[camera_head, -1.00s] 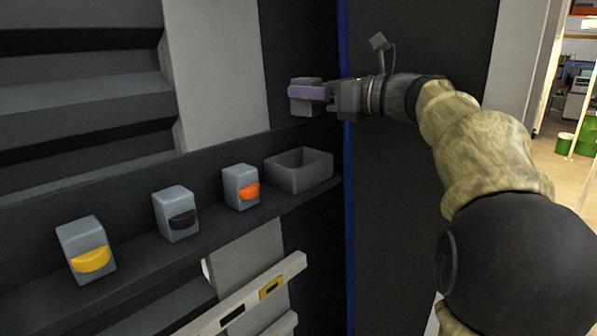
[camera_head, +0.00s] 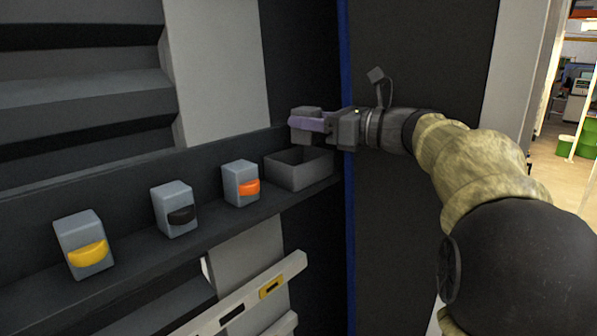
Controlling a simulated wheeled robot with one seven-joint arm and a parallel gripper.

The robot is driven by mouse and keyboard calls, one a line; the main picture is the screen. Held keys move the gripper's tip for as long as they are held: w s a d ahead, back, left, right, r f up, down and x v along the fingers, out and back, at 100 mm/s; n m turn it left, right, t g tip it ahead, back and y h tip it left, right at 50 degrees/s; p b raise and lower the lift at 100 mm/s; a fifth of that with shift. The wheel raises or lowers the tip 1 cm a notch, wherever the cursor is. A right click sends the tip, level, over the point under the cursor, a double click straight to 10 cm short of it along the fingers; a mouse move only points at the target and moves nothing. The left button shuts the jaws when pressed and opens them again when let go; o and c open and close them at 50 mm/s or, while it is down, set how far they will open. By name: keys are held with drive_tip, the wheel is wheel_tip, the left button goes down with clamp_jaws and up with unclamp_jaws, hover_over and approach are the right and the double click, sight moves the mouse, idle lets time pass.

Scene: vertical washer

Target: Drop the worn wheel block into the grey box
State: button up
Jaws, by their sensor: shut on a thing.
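My gripper (camera_head: 312,124) is shut on a grey block (camera_head: 306,138), which I take to be the worn wheel block. A purple bar lies across the block's front; I cannot tell whether it is a finger or part of the block. The open-topped grey box (camera_head: 301,173) stands at the right end of the dark shelf. The held block is upright just above the box's rear right rim, and its lower edge is close to the rim. The far finger and the box's floor are hidden.
Three blocks stand on the shelf (camera_head: 130,259) left of the box: one with an orange wheel (camera_head: 241,184), one with a black wheel (camera_head: 174,209), one with a yellow wheel (camera_head: 83,245). A blue vertical strip (camera_head: 348,230) runs right of the box.

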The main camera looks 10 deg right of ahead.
drive_tip(key=o, duration=1.1)
drive_tip(key=shift+w, duration=0.1)
drive_tip(key=shift+r, duration=0.15)
drive_tip(key=shift+r+b, duration=1.15)
drive_tip(key=shift+r, duration=3.7)
